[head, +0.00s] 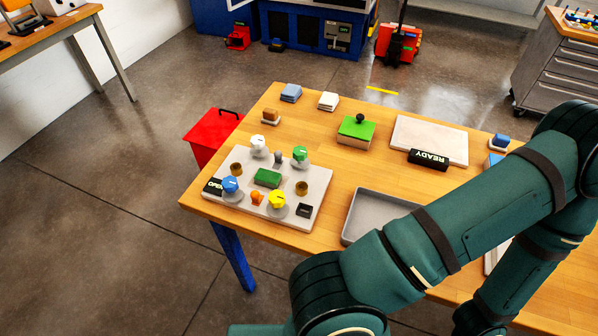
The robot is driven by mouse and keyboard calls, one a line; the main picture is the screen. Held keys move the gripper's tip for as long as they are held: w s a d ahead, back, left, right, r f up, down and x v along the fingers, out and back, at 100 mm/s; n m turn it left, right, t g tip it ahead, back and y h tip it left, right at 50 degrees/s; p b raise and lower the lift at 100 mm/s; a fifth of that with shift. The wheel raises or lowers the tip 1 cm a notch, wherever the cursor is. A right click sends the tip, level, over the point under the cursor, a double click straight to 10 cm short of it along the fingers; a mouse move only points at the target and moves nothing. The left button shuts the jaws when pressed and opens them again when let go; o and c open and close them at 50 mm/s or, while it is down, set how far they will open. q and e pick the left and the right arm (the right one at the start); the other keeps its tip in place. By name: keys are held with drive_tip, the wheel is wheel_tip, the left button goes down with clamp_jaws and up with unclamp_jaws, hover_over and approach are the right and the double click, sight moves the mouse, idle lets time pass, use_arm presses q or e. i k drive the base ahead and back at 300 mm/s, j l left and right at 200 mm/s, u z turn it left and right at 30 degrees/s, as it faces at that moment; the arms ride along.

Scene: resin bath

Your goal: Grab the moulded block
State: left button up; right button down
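I cannot tell for sure which thing is the moulded block. A green block (268,178) sits in the middle of a pale board (309,208) at the left of the wooden table. Around it on the board stand white, green, blue and yellow knobs. Farther back, a green-topped block (356,130) with a black knob on top stands on the table. Neither of my grippers shows. My green arm crosses the lower right of the head view and hides part of the table.
A grey tray (352,219) lies right of the board, partly behind my arm. A white plate (449,140) with a black READY sign (428,160) lies at the back right. Small blue (291,92), white (328,101) and brown (270,115) blocks stand near the back edge. A red bin (212,132) stands beyond the table's left edge.

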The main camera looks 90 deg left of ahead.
sight(264, 178)
drive_tip(key=k+l+u, duration=0.1)
drive_tip(key=k+u, duration=0.25)
drive_tip(key=k, duration=0.15)
drive_tip(key=u, duration=2.4)
drive_tip(key=i+j, duration=0.1)
drive_tip(key=j, duration=0.4)
drive_tip(key=i+j, duration=0.1)
drive_tip(key=j, duration=0.4)
drive_tip(key=i+j+z, duration=0.1)
drive_tip(key=j, duration=0.45)
